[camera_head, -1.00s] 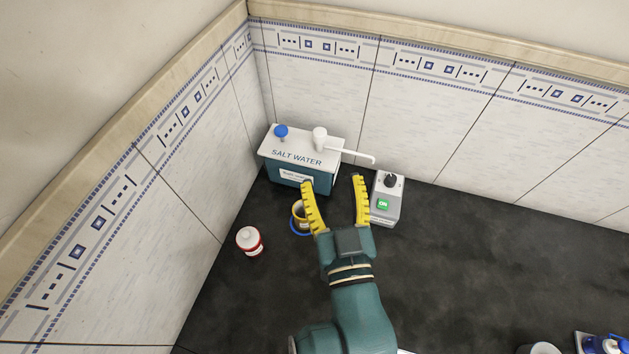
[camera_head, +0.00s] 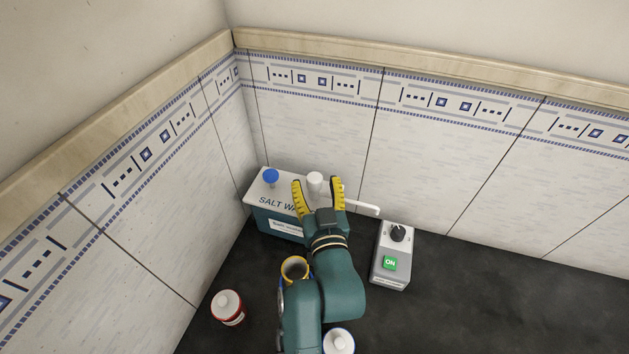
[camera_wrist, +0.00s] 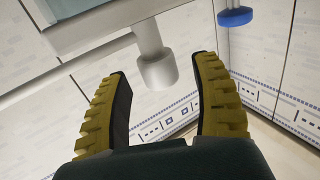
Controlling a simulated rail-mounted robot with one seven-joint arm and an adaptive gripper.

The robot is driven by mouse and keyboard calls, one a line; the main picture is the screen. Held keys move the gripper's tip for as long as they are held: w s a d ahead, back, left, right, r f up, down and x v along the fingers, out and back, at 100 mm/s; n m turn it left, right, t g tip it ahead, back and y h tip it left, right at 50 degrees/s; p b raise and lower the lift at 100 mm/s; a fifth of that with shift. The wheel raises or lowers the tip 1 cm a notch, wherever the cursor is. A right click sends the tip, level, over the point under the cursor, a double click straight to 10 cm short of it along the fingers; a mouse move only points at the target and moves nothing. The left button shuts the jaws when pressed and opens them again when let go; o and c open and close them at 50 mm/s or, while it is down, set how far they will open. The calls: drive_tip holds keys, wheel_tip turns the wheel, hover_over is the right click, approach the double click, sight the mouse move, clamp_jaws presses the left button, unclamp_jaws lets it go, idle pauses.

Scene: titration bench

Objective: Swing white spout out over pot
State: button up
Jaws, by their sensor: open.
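The white spout (camera_head: 360,204) reaches to the right from its white post on the lid of the salt water box (camera_head: 262,218), its bent tip near the grey device. My gripper (camera_head: 317,182) is open, with its yellow fingers on either side of the post in the head view. In the wrist view the round white knob of the spout (camera_wrist: 157,68) shows between and beyond the open fingers (camera_wrist: 160,85), and the spout's tube runs off to the left. Contact cannot be told. A yellow-rimmed pot (camera_head: 294,267) stands in front of the box, partly hidden by my arm.
A blue knob (camera_head: 271,176) stands at the left of the box lid. A grey device with a black dial and green ON label (camera_head: 390,263) stands to the right. Tiled walls close the corner behind.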

drive_tip(key=shift+w+a, duration=0.15)
drive_tip(key=shift+w, duration=0.85)
clamp_jaws()
